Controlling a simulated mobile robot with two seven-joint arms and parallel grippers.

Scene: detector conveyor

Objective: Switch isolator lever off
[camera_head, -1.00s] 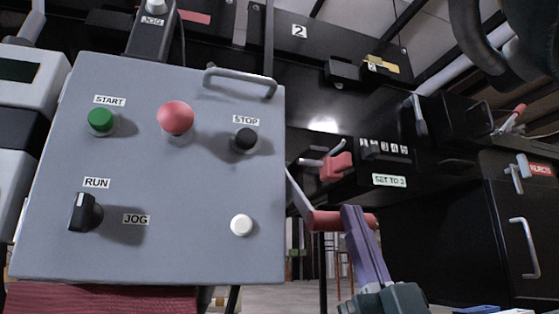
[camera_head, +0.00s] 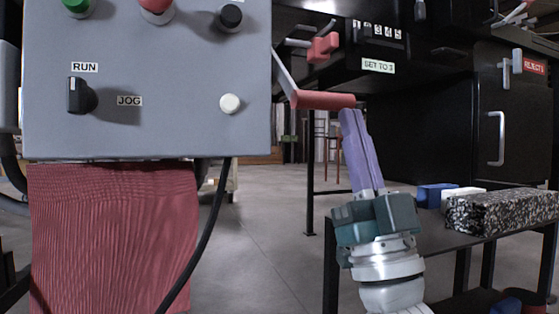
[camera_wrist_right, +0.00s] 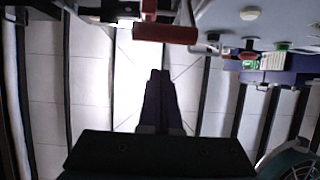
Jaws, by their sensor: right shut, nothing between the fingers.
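The isolator lever has a red cylindrical handle (camera_head: 322,100) on a grey metal arm, at the right side of the grey control box (camera_head: 160,130). Its arm slopes down to the right and the handle sits low. My right gripper (camera_head: 352,112) points up, its purple fingers shut and empty, with tips just below the handle's right end. In the right wrist view the red handle (camera_wrist_right: 165,33) lies beyond the shut fingertips (camera_wrist_right: 160,72), with a gap in the picture; I cannot tell whether they touch. My left gripper is not in view.
Another red-handled lever (camera_head: 323,46) is just above the isolator handle. A black table (camera_head: 440,236) at the right holds a speckled block (camera_head: 500,210) and blue and white items. A black cabinet (camera_head: 450,130) stands behind.

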